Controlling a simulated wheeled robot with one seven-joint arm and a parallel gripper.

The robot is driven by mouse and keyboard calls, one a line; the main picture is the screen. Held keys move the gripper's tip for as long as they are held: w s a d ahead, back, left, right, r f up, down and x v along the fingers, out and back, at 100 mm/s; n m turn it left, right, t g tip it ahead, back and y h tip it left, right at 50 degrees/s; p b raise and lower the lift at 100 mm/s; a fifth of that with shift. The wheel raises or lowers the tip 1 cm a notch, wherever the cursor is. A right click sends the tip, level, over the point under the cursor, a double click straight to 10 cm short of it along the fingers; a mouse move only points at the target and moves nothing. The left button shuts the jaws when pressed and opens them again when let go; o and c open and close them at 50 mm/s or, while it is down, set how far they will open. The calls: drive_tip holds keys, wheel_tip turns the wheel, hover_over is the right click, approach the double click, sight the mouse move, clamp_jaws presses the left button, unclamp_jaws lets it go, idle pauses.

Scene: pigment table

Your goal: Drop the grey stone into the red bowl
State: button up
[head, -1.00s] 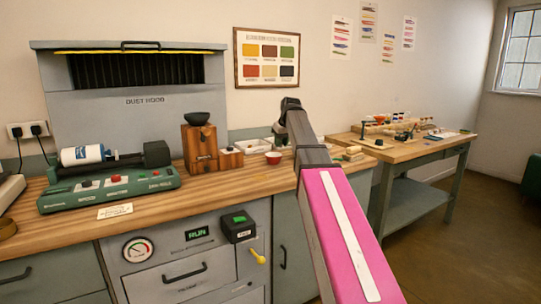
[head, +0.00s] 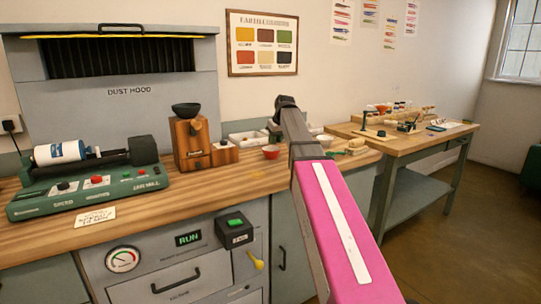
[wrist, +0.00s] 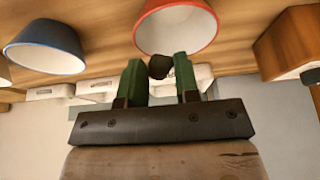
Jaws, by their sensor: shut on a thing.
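The grey stone (wrist: 159,66), small and dark, is between the green fingertips of my gripper (wrist: 158,75) in the wrist view. My gripper is shut on it. The red bowl (wrist: 176,28), with a pale inside, shows just beyond the fingertips at the top of the wrist view. The stone overlaps the bowl's near edge in the picture; I cannot tell its height over the bowl. The red bowl also stands on the wooden counter in the head view (head: 270,152), left of my arm. My arm hides the gripper and stone in the head view.
A blue bowl (wrist: 46,46) is left of the red bowl in the wrist view. A wooden mill (head: 191,143) with a dark bowl on top stands left of the red bowl. White trays (head: 247,139) sit behind. Bare counter (head: 225,180) lies in front.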

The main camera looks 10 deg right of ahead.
drive_tip(key=shift+f, duration=0.8)
drive_tip(key=o, duration=1)
drive_tip(key=shift+c, duration=0.2)
drive_tip(key=v, duration=1)
drive_tip(key=shift+s+r, duration=0.2)
drive_tip(key=shift+r, duration=0.15)
drive_tip(key=shift+s, duration=0.15)
